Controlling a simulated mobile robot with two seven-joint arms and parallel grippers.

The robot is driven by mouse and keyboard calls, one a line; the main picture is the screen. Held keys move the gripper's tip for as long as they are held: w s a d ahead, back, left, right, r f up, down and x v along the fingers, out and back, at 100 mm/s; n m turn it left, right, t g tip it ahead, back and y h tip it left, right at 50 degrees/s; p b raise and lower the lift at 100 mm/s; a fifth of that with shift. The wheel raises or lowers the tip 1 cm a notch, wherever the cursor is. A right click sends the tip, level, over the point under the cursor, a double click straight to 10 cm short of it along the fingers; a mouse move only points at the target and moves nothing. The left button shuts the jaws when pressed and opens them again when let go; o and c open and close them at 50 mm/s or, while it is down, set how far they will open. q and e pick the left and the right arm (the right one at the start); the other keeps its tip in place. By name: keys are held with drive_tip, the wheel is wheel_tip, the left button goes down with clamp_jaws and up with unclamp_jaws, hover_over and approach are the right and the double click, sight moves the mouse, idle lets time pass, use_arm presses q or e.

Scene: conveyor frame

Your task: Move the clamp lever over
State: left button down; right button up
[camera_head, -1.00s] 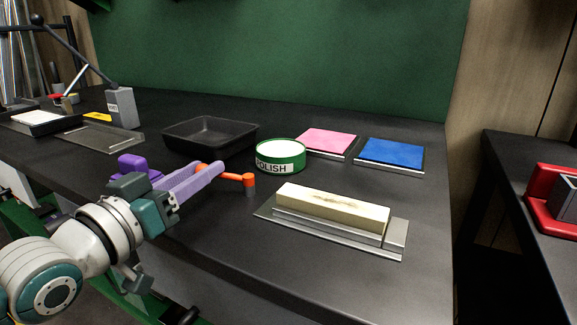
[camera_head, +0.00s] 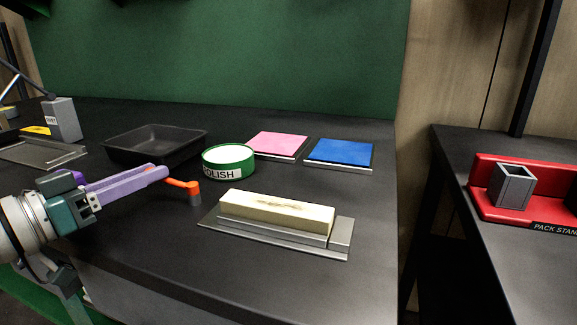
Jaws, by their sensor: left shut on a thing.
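The clamp lever (camera_head: 183,185) is an orange bar with a short grey and orange end piece. It stands at the front left of the dark bench, in front of the polish tin. My left gripper (camera_head: 160,174) comes in from the left with long lilac fingers. It is shut on the lever's left part, which the fingers hide. The right end of the lever shows beyond the fingertips. My right gripper is not in view.
A green polish tin (camera_head: 228,168) and a black tray (camera_head: 125,158) stand behind the lever. A pale stone on a metal base (camera_head: 337,236) lies to its right. Pink (camera_head: 278,145) and blue (camera_head: 340,153) pads lie farther back. A red pack stand (camera_head: 483,192) is on another bench.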

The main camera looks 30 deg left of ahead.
sight(78, 236)
use_arm(q)
drive_tip(key=shift+f, duration=0.45)
drive_tip(key=c, duration=0.6)
unclamp_jaws()
drive_tip(key=shift+o, duration=0.7)
drive_tip(key=shift+d, duration=0.1)
drive_tip(key=shift+r, duration=0.15)
drive_tip(key=shift+s+r+p, duration=0.1)
drive_tip(key=shift+s+p, duration=0.2)
drive_tip(key=shift+s, duration=0.25)
drive_tip(key=s, duration=0.3)
drive_tip(key=s+a+p, duration=0.1)
drive_tip(key=s, duration=0.2)
drive_tip(key=s+p, duration=0.1)
drive_tip(key=s, duration=0.2)
drive_tip(key=shift+a, duration=0.3)
drive_tip(key=shift+w, duration=0.1)
